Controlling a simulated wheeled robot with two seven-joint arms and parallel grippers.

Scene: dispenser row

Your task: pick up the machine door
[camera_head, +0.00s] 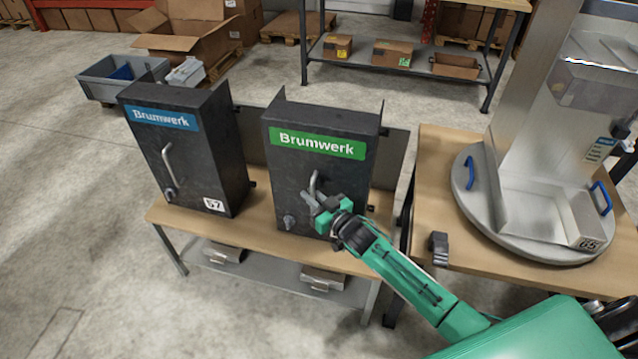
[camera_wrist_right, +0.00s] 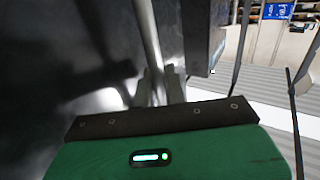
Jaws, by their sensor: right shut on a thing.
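Two black Brumwerk machines stand on a wooden table. The machine with the green label (camera_head: 317,143) has a dark front door (camera_head: 291,175) that appears closed, with a vertical metal handle (camera_head: 314,184). My right gripper (camera_head: 318,201) is at that door and shut on the handle, hiding its lower part. In the right wrist view the handle (camera_wrist_right: 149,40) runs down between the fingers (camera_wrist_right: 158,88), beside the dark door surface (camera_wrist_right: 60,60). The machine with the blue label (camera_head: 164,118) has a similar door and handle (camera_head: 168,163). My left gripper is not in view.
The wooden table (camera_head: 262,250) has a lower shelf with metal boxes. On the right, another table carries a round turntable (camera_head: 480,217) with a steel dispenser (camera_head: 530,100) and blue handles. A grey crate (camera_head: 100,88) lies on the floor behind. Open floor is at lower left.

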